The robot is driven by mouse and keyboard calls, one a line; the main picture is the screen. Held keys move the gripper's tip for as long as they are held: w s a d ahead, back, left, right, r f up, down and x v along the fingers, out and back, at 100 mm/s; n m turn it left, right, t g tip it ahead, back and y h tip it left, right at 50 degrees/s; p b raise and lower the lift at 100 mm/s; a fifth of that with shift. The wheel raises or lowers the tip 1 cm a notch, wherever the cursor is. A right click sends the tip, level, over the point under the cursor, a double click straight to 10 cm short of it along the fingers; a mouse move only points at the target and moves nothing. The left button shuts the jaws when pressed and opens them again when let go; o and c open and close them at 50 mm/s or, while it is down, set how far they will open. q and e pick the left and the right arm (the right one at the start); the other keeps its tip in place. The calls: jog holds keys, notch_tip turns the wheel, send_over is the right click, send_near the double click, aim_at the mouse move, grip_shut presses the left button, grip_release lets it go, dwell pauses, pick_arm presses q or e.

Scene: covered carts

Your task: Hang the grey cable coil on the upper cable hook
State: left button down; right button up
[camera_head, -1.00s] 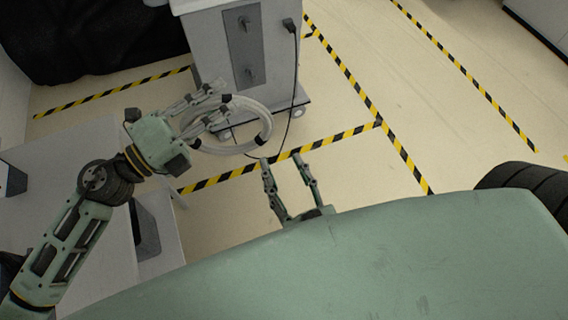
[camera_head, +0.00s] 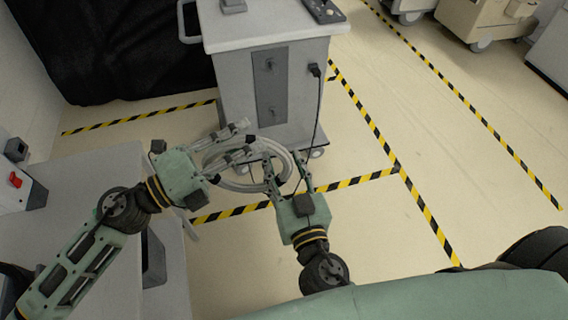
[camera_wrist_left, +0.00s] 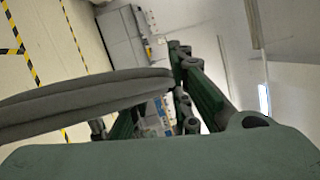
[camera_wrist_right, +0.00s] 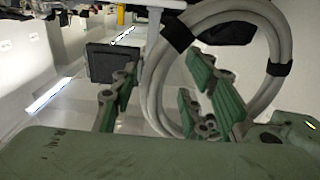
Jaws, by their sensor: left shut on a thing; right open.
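The grey cable coil (camera_head: 240,186) hangs in my left gripper (camera_head: 246,138), which is shut on it in front of the cart. The coil also shows in the left wrist view (camera_wrist_left: 85,103) and, with black bands, in the right wrist view (camera_wrist_right: 153,92). My right gripper (camera_head: 289,172) is open beside the coil's right side. In the right wrist view the coil's left strand appears between its fingers; I cannot tell if they touch. The upper cable hook (camera_head: 268,65) is on the dark panel of the cart, bare, above the lower hook (camera_head: 271,112).
The grey cart (camera_head: 230,95) carries a black plug (camera_head: 315,70) with a cable hanging down its right side. A grey table (camera_head: 100,240) stands at the left. A black-draped object (camera_head: 110,50) is behind. Striped floor tape (camera_head: 380,140) marks open floor at the right.

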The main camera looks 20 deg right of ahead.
pick_arm(q)
jog(key=shift+r, duration=0.1)
pick_arm(e)
jog(key=shift+c, duration=0.5)
grip_shut()
pick_arm(q)
jog(key=c, duration=1.5)
grip_release()
jog(key=shift+a, duration=0.1)
